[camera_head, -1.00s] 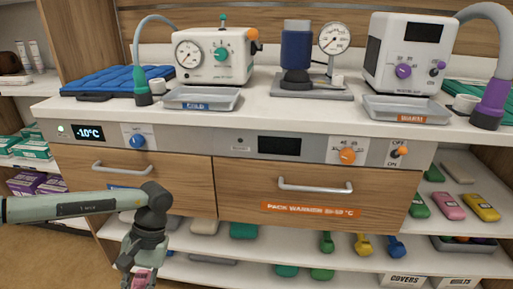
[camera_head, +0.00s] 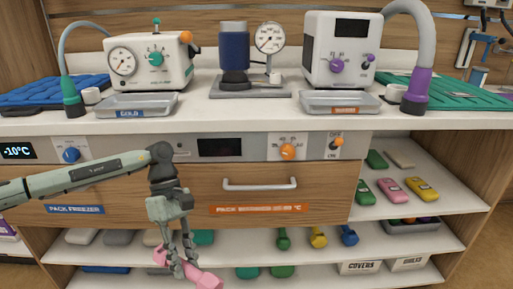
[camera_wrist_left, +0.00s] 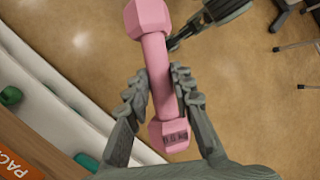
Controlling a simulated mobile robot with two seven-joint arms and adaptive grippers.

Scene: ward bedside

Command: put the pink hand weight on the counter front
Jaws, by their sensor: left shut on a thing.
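The pink hand weight (camera_head: 200,279) hangs low in front of the shelves in the head view, held in my left gripper (camera_head: 183,262). In the left wrist view the pink hand weight (camera_wrist_left: 157,66) lies between both fingers of my left gripper (camera_wrist_left: 162,100), which are shut around its handle. One end has printed marks. The counter (camera_head: 270,117) runs across the head view, its front edge above the drawers. The gripper and weight are below the counter top. My right gripper is not recognisable in the head view.
A cold tray (camera_head: 137,106) and a warm tray (camera_head: 340,103) stand near the counter's front. Gauge machines and a blue cylinder (camera_head: 233,45) stand behind. Narrow bare counter strips show along the front edge. A drawer handle (camera_head: 260,185) juts out near my arm.

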